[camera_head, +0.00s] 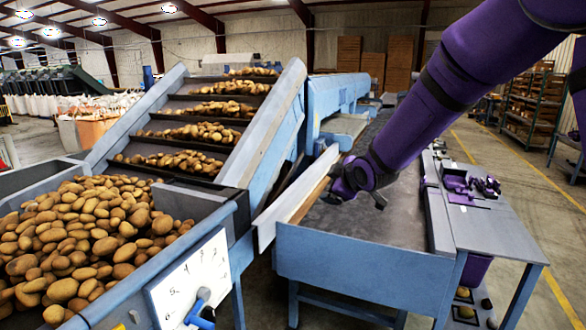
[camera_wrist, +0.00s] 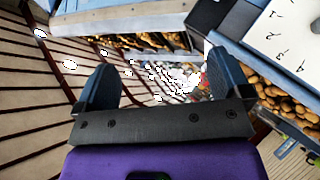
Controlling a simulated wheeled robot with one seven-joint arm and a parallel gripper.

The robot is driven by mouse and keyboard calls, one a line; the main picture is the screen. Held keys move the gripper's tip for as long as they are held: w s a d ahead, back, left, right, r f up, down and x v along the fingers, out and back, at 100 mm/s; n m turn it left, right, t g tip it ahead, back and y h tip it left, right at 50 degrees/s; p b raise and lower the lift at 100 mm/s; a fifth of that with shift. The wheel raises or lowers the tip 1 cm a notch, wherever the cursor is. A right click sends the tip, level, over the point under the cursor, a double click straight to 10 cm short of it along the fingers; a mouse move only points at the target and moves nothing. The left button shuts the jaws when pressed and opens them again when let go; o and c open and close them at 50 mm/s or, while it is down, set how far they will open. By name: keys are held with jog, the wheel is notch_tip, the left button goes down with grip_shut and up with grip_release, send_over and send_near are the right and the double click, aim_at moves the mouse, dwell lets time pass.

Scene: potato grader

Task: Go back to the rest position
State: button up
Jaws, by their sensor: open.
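My gripper (camera_head: 354,198) hangs at the end of my purple arm, over the left side of the grey sorting table (camera_head: 370,225) in the head view. It is beside the table's pale side board (camera_head: 295,195); whether it touches the board cannot be told. In the wrist view my gripper (camera_wrist: 162,78) shows two dark fingers spread wide apart. No object shows between them, only distant background.
A hopper full of potatoes (camera_head: 85,240) and an inclined conveyor (camera_head: 275,120) stand at the left. A white dial panel (camera_head: 190,285) with a blue lever is at the front. A side bench (camera_head: 495,225) holding purple items stands right of the table. The floor at far right looks open.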

jog(key=s+d+r+m+g+h, duration=0.1)
jog(key=s+d+r+m+h, duration=0.1)
jog(key=s+d+r+m, duration=0.45)
jog(key=s+d+r+m+g+h, duration=0.1)
jog(key=s+d+r, duration=0.3)
jog(key=s+d, duration=0.5)
jog(key=s+d+m+g, duration=0.1)
jog(key=s+m+g, duration=0.1)
jog(key=s, duration=1)
jog(key=s+d+m+g+h, duration=0.1)
jog(key=s+m, duration=0.4)
jog(key=s, duration=0.8)
jog(key=shift+s+d+g, duration=0.25)
jog(key=shift+d+g, duration=0.15)
jog(key=shift+d, duration=0.4)
